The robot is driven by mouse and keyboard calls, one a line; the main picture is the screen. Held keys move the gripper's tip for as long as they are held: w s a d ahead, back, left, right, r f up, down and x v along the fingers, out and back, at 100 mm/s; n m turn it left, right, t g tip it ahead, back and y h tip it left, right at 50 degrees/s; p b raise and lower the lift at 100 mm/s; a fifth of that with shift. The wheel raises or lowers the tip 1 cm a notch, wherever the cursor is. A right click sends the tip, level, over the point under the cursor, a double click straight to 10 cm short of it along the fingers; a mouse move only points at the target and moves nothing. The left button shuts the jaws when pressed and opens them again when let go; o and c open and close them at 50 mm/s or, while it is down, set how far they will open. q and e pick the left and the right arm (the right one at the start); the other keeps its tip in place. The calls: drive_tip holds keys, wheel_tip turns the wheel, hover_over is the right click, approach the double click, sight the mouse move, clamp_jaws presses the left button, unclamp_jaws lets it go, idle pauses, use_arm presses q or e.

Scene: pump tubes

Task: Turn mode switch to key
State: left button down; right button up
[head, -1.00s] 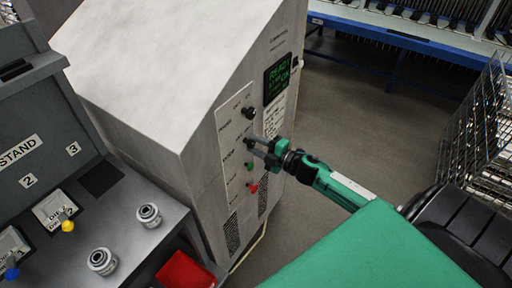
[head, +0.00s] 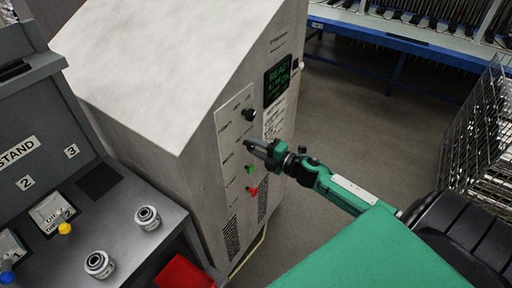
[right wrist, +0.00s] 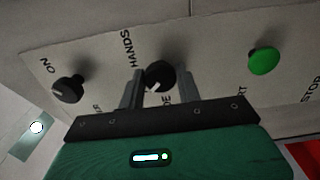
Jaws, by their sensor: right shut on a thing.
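The mode switch is a black round knob (right wrist: 160,76) with a white pointer mark, on the pale label plate of the machine. My right gripper (head: 252,146) reaches the front panel from the right. In the right wrist view its two fingers (right wrist: 161,88) stand on either side of the knob and are shut on it. In the head view the gripper mostly hides this knob. Part of the lettering near it is covered by the fingers; "HANDS" shows at its upper left. My left gripper is not in view.
Another black knob (head: 249,115) sits above on the same plate. A green button (head: 250,169) and a red knob (head: 252,190) sit below. A lit green display (head: 278,80) is at the upper right. A die stand (head: 125,225) with metal parts is at the left.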

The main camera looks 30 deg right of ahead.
drive_tip(key=o, duration=0.9)
drive_tip(key=shift+o, duration=0.2)
use_arm(q)
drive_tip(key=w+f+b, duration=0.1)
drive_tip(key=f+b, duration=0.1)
drive_tip(key=b, duration=0.1)
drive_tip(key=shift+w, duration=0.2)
use_arm(e)
drive_tip(key=v, duration=1.4)
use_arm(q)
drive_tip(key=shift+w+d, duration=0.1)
